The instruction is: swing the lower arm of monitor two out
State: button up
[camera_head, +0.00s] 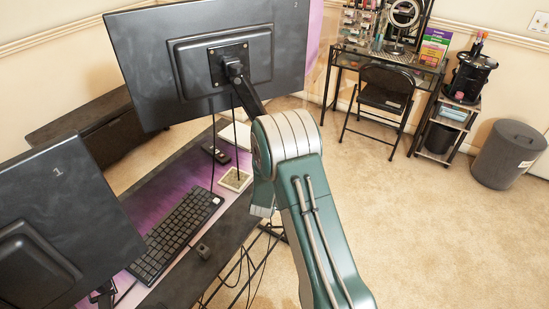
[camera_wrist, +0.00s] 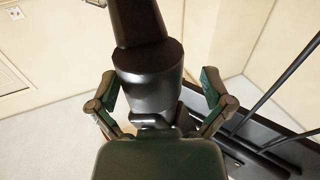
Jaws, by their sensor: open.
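Monitor two (camera_head: 160,50), a black screen marked "2" and seen from behind, stands at the top of the head view. A black arm segment (camera_head: 251,98) runs down from its back mount and passes behind my arm. In the wrist view, a thick black cylindrical joint (camera_wrist: 148,72) with a black arm section (camera_wrist: 135,20) above it sits between the fingers of my gripper (camera_wrist: 160,82). The fingers are spread on both sides of the joint, with visible gaps. My arm hides the lower arm in the head view, and my gripper's body covers the wrist view's lower middle.
Monitor one (camera_head: 60,215) stands at the left. A black keyboard (camera_head: 175,235) and a coaster (camera_head: 235,179) lie on the desk (camera_head: 180,178). Black bars (camera_wrist: 285,85) cross the right of the wrist view. A chair (camera_head: 385,95) and bin (camera_head: 508,155) stand beyond open carpet.

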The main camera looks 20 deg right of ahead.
jog(key=v, duration=1.2)
jog(key=s+a+r+n+g+y, duration=0.25)
jog(key=r+y, duration=0.25)
jog(key=r, duration=0.3)
jog(key=s+a+r+n+g+y, duration=0.1)
jog(key=a+r+y, duration=0.25)
jog(key=r, duration=0.35)
jog(key=s+d+r+n+g, duration=0.1)
jog(key=s+r+g, duration=0.2)
jog(key=s, duration=0.9)
jog(key=s+d+r+n+g, duration=0.1)
jog(key=s+r+g, duration=0.2)
jog(key=s, duration=0.9)
jog(key=shift+d+r+y, duration=0.2)
jog(key=shift+d+y, duration=0.05)
jog(key=shift+y, duration=0.1)
